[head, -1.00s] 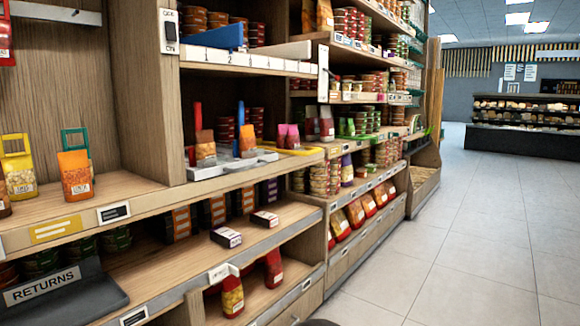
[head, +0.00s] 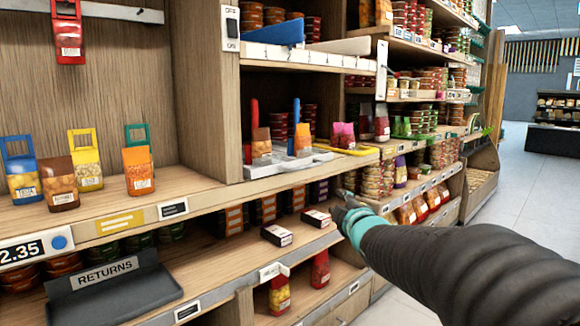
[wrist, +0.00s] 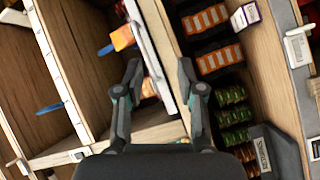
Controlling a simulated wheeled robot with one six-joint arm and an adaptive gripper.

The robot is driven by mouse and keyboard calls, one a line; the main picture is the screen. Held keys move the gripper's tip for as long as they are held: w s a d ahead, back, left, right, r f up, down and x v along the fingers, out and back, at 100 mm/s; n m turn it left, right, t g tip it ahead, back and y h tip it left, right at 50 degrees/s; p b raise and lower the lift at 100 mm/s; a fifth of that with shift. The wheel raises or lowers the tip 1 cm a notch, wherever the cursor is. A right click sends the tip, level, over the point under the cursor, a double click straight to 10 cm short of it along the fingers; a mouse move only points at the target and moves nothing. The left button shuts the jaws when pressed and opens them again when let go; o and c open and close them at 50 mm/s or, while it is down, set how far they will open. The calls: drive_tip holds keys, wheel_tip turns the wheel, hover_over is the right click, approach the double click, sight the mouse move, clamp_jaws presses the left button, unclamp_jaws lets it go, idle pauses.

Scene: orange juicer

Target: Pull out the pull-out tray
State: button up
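The pull-out tray (head: 272,168) is light grey and flat, on the middle shelf with its front lip near the shelf edge. Two bags with a red and a blue upright piece stand on it. In the wrist view the tray's pale edge (wrist: 152,62) runs between my fingers, with an orange bag beside it. My gripper (head: 343,197) is in front of the shelves, below and right of the tray in the head view. In the wrist view my gripper (wrist: 158,68) is open with its fingers wide apart. I cannot tell whether either finger touches the tray.
A yellow-rimmed tray (head: 357,151) with pink bags sits just right. Below are boxes (head: 277,235) on a lower shelf and a dark RETURNS tray (head: 115,290). A switch plate (head: 232,28) is on the upright post. Open floor lies at the right.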

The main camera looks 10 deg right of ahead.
sight(308, 167)
drive_tip(key=w+a+r+n+y, duration=0.1)
drive_tip(key=w+n, duration=0.1)
drive_tip(key=w, duration=0.4)
drive_tip(key=w+a+r+n+t+y+p, duration=0.1)
drive_tip(key=w+a+r+n, duration=0.1)
drive_tip(key=w, duration=0.4)
drive_tip(key=w+a+r+n+t+y+p, duration=0.1)
drive_tip(key=w, duration=0.5)
drive_tip(key=shift+w+a+r+n+y, duration=0.2)
drive_tip(key=shift+a+r+n+y, duration=0.1)
drive_tip(key=shift+n+y, duration=0.1)
clamp_jaws()
